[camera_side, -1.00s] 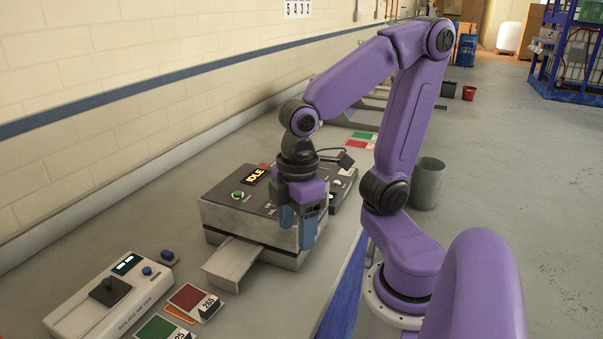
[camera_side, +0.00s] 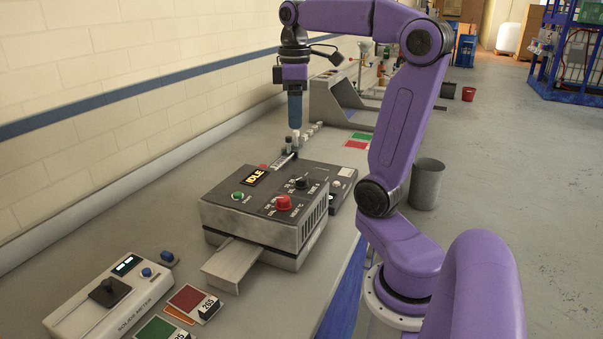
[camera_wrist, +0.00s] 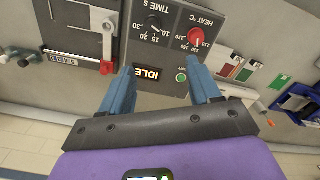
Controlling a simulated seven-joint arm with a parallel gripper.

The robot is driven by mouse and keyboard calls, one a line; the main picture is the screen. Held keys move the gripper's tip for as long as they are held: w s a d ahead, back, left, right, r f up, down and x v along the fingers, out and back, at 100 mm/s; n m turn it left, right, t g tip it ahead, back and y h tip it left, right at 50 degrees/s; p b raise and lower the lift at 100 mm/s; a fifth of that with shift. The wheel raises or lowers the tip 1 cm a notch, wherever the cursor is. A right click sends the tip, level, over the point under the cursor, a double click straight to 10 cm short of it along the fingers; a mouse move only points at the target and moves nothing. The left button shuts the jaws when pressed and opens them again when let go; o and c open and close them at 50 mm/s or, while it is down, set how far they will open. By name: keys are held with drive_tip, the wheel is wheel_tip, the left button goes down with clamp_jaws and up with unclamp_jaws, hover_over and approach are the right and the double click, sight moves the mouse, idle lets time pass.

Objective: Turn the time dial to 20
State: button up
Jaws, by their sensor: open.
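The time dial (camera_side: 301,184) is a black knob on top of the grey stenter dryer (camera_side: 222,215). It also shows in the wrist view (camera_wrist: 154,29), upside down, with 10, 15, 20 and 30 printed around it. Its pointer is too small to read surely. My gripper (camera_side: 295,125) is raised in the side view, apart from the dial and clear of the panel. In the wrist view my gripper (camera_wrist: 162,78) has its two blue fingers spread with nothing between them, and the dial lies beyond their tips.
The red heat knob (camera_side: 283,203) sits close beside the time dial. The panel also has an IDLE display (camera_side: 255,177) and a green button (camera_side: 238,195). A tray (camera_side: 233,265) sticks out in front. A solids meter (camera_side: 110,295) and sample cards (camera_side: 190,300) stand front left.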

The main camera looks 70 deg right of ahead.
sight(301, 178)
drive_tip(key=f, duration=0.5)
drive_tip(key=d+f, duration=0.1)
drive_tip(key=f, duration=1)
drive_tip(key=shift+s+d+f, duration=0.15)
drive_tip(key=shift+s+d, duration=0.2)
drive_tip(key=shift+d, duration=0.05)
drive_tip(key=shift+m, duration=0.3)
drive_tip(key=c, duration=1)
